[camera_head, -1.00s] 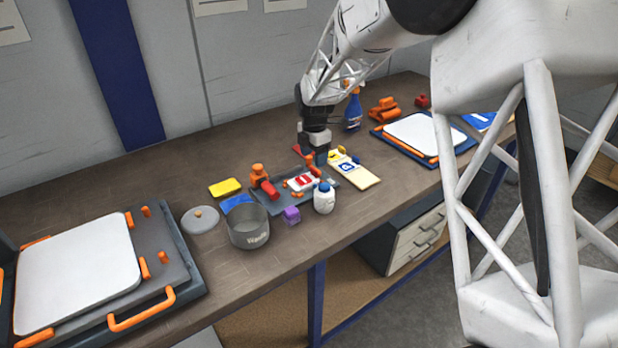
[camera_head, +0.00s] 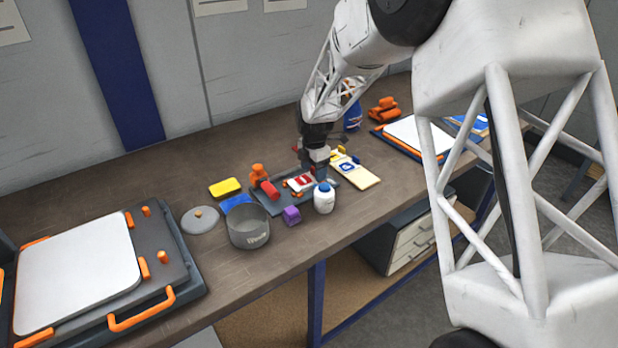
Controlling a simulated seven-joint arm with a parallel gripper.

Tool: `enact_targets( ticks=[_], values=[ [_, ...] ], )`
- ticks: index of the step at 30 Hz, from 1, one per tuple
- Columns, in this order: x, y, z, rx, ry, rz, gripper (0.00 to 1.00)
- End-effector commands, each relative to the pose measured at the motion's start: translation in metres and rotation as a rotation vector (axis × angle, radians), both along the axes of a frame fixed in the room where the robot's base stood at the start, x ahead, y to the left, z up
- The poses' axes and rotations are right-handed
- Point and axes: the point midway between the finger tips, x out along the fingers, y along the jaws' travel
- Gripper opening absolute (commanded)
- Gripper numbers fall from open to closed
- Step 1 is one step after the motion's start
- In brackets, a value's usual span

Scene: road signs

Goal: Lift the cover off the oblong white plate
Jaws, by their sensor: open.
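A small white plate with a red sign on it (camera_head: 300,183) lies on a dark grey tray (camera_head: 268,204) near the middle of the bench. A longer cream-white plate with a blue sign and yellow parts (camera_head: 358,172) lies just right of it. I cannot tell for sure which is the oblong plate, or make out its cover. My gripper (camera_head: 316,172) is open and points down, low over the right end of the dark tray, beside the red-marked plate. Its fingertips are small and partly lost against the tray; I cannot tell whether they touch anything.
A white bottle with a blue cap (camera_head: 324,199), a purple block (camera_head: 292,215) and a grey pot (camera_head: 248,228) stand in front. An orange-red tool (camera_head: 264,182) stands left of the gripper. A spray bottle (camera_head: 352,114) is behind. The bench's back left is clear.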

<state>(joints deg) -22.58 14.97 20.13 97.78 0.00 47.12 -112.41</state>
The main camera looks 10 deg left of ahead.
Motion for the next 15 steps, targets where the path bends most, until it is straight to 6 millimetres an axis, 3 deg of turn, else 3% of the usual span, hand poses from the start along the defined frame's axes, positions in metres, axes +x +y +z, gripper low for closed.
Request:
enact_targets(
  ticks=[15],
  values=[
    [0.0000,0.0000,-0.0061,0.000,0.000,0.000,0.66]
  ],
)
